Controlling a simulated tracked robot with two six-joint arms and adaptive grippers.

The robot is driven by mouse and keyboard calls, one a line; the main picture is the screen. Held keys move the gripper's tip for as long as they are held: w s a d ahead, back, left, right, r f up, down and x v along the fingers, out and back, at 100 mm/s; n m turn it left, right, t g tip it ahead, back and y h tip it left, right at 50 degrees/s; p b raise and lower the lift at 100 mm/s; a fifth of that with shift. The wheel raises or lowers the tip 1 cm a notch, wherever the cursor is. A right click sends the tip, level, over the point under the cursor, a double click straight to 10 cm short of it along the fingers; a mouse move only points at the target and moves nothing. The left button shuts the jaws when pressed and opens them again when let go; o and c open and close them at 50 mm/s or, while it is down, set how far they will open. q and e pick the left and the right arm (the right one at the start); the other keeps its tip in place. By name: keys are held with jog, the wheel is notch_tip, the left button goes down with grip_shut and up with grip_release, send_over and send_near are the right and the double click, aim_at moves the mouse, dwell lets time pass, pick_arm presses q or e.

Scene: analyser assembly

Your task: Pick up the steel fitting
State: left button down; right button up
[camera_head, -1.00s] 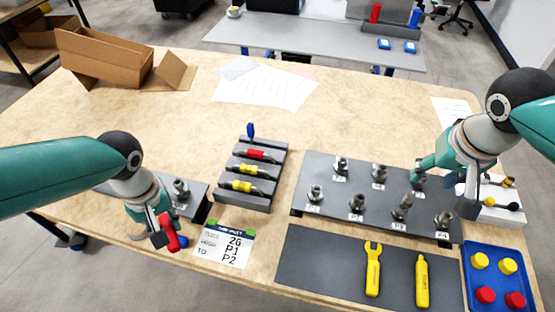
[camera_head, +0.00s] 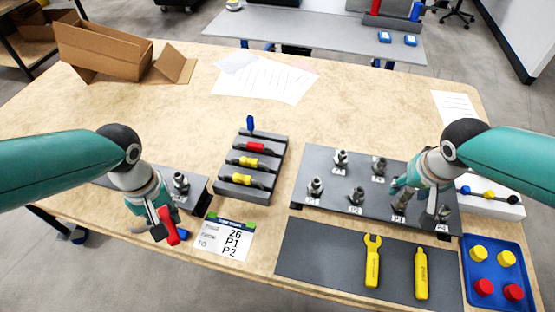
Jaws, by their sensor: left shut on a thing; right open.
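Several steel fittings stand on the dark grey plate (camera_head: 325,205), such as one at its front left (camera_head: 316,187) and one at its back left (camera_head: 341,157). Another steel fitting (camera_head: 180,182) stands on a small plate (camera_head: 195,194) at the left. My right gripper (camera_head: 407,198) is open over the plate's right part, close to a front-row fitting (camera_head: 401,202); I cannot tell if they touch. My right arm hides part of the back row. My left gripper (camera_head: 160,227) is shut on a red object (camera_head: 168,224) near the table's front edge.
A grey rack (camera_head: 262,192) holds red and yellow handled pieces. A label card (camera_head: 224,238), yellow tools (camera_head: 373,262) on a dark mat (camera_head: 320,262), a blue tray (camera_head: 497,299) with caps and a white box (camera_head: 490,205) stand around.

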jog(key=shift+c, duration=0.2)
grip_shut()
jog(key=shift+r, duration=0.1)
